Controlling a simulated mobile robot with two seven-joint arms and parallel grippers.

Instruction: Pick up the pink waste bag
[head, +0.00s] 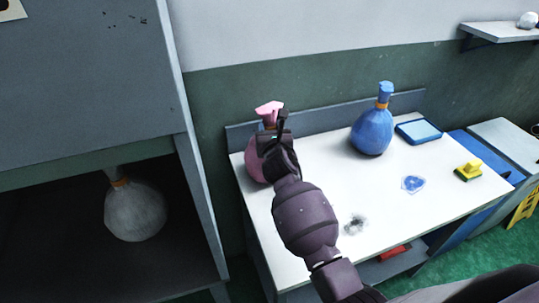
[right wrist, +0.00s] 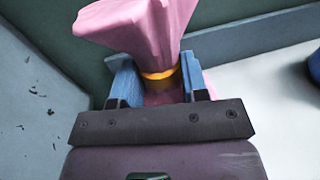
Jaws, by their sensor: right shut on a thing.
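The pink waste bag (head: 255,160) stands at the left end of the white table, partly hidden behind my right gripper (head: 275,125). Its gathered pink top (right wrist: 140,25) rises above an orange tie (right wrist: 158,74) in the right wrist view. My right gripper (right wrist: 158,85) is shut on the bag's neck, with one blue finger on each side of the tied part. The bag's lower body is mostly hidden by the gripper in the wrist view. I cannot tell whether its bottom touches the table. My left gripper is not in view.
On the white table (head: 320,190) are a blue bag (head: 372,132), a blue-framed tray (head: 418,131), a blue puddle (head: 412,184), a yellow-green brush (head: 468,171) and a dark smudge (head: 355,224). A white bag (head: 135,210) sits in the grey cabinet (head: 90,90) at left.

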